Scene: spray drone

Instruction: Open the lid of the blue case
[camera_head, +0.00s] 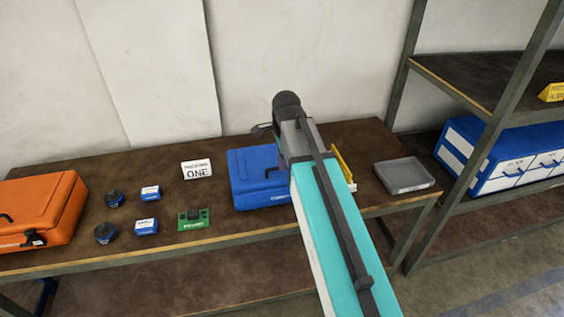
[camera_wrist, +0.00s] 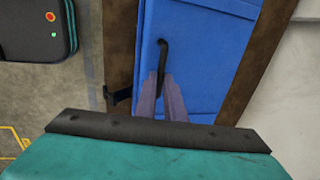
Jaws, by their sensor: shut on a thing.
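The blue case (camera_head: 250,178) stands on the brown workbench, and its lid looks down. My arm covers its right part in the head view. In the wrist view the blue lid (camera_wrist: 205,45) fills the middle, with a black handle (camera_wrist: 163,52) on it and a dark latch (camera_wrist: 119,97) at its left edge. My gripper (camera_wrist: 167,76) is shut on the handle, with its two grey fingers at the handle's near end. The fingers are hidden by my arm in the head view.
On the workbench (camera_head: 95,165), an orange case (camera_head: 40,205), small dark and blue parts, a green board (camera_head: 193,220) and a white sign (camera_head: 197,169) lie to the left. A grey tray (camera_head: 404,176) sits right. A shelf holds a blue-white box (camera_head: 510,160).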

